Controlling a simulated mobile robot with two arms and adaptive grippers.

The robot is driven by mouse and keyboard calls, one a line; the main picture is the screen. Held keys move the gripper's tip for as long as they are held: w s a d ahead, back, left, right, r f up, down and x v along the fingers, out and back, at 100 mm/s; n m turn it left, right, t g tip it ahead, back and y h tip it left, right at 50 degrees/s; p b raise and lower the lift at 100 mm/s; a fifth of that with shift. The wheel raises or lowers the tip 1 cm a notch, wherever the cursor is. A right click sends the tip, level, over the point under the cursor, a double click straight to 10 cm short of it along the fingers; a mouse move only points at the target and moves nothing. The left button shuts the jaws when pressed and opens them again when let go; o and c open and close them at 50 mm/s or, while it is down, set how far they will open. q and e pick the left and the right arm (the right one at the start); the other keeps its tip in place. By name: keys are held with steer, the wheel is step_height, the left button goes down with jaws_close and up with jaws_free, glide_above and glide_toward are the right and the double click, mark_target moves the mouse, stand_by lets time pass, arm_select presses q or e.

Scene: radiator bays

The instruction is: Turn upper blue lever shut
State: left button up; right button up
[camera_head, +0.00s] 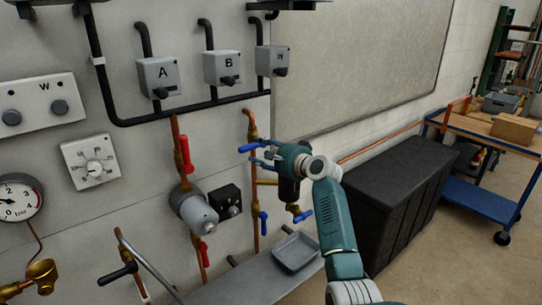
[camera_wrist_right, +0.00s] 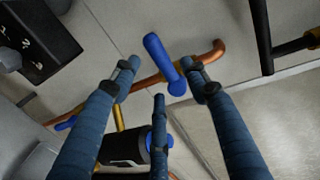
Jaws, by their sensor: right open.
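The upper blue lever (camera_head: 249,147) sits on the right copper pipe (camera_head: 251,125) and sticks out to the left, across the pipe. In the right wrist view the blue lever (camera_wrist_right: 163,62) lies between my fingertips and crosses the copper pipe (camera_wrist_right: 212,52) at an angle. My right gripper (camera_head: 262,157) is open at the lever; its spread fingers (camera_wrist_right: 160,75) show in the wrist view. I cannot tell whether any finger touches the lever. A lower blue lever (camera_head: 263,222) hangs along the same pipe, and another blue lever (camera_head: 302,216) is to its right. My left gripper is not in view.
Red levers (camera_head: 186,155) and a grey pump (camera_head: 194,210) are left of the pipe, with a black box (camera_head: 226,201) between. Grey boxes (camera_head: 222,68) hang above. A metal tray (camera_head: 294,252) lies below; a black chest (camera_head: 385,195) stands right.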

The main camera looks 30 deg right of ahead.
steer(key=v, duration=0.5)
stand_by(0.4)
steer(key=s+a+f+n+g+b, duration=0.1)
steer(key=s+a+f+n+g, duration=0.15)
steer(key=f, duration=1.15)
steer(key=s+a+f+n+g+h, duration=0.15)
steer(key=s+f, duration=0.25)
steer(key=f, duration=0.9)
steer(key=s+a+f+n+g+b, duration=0.1)
steer(key=s+a+f+g, duration=0.2)
steer(key=f, duration=1.1)
steer(key=s+a+f+n+g, duration=0.2)
steer(key=s+a+f+n, duration=0.1)
steer(key=s+f, duration=0.6)
steer(key=s+a+f+n+g, duration=0.1)
steer(key=s+a+f+n, duration=0.1)
steer(key=s+f, duration=0.7)
steer(key=s+a+f+n+g+b, duration=0.1)
steer(key=s+a+f+n, duration=0.2)
steer(key=s, duration=0.9)
steer(key=s+a+f+n+g, duration=0.2)
steer(key=s+a+f+n, duration=0.1)
steer(key=s+f, duration=0.6)
steer(key=s+a+f+n+g+b, duration=0.1)
steer(key=s+a+f+n, duration=0.2)
steer(key=s, duration=1.2)
step_height(320, 180, down, 3)
steer(key=shift+s+a+f+n+g+b, duration=0.2)
steer(key=shift+s+a+n+g+b, duration=0.15)
steer(key=shift+a, duration=0.45)
